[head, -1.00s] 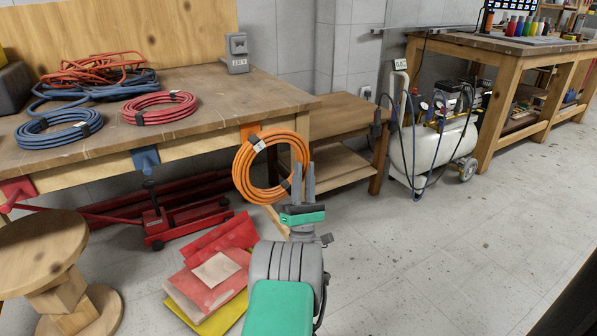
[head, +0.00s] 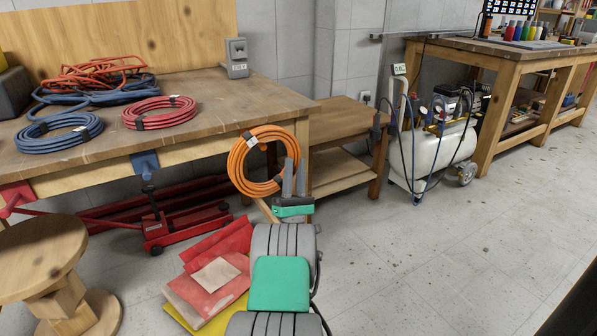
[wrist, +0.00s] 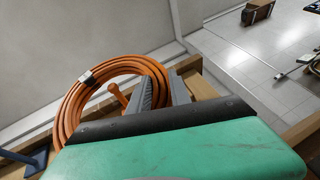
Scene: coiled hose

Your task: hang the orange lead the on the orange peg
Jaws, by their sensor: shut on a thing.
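The orange lead (head: 236,166) is a round coil with a dark band and pale tag at its top. It hangs upright in front of the bench's front edge. My gripper (head: 294,176) is shut on the coil's right side. In the wrist view, the coil (wrist: 68,120) stands beyond my gripper (wrist: 163,88). The orange peg (wrist: 118,96) shows inside the coil's opening there, left of the fingers. I cannot tell whether the peg passes through the coil.
A blue peg (head: 146,164) and a red peg (head: 14,192) are on the bench front. A blue coil (head: 58,151) and a red coil (head: 160,124) lie on the bench top (head: 215,105). A stool (head: 38,258) stands left.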

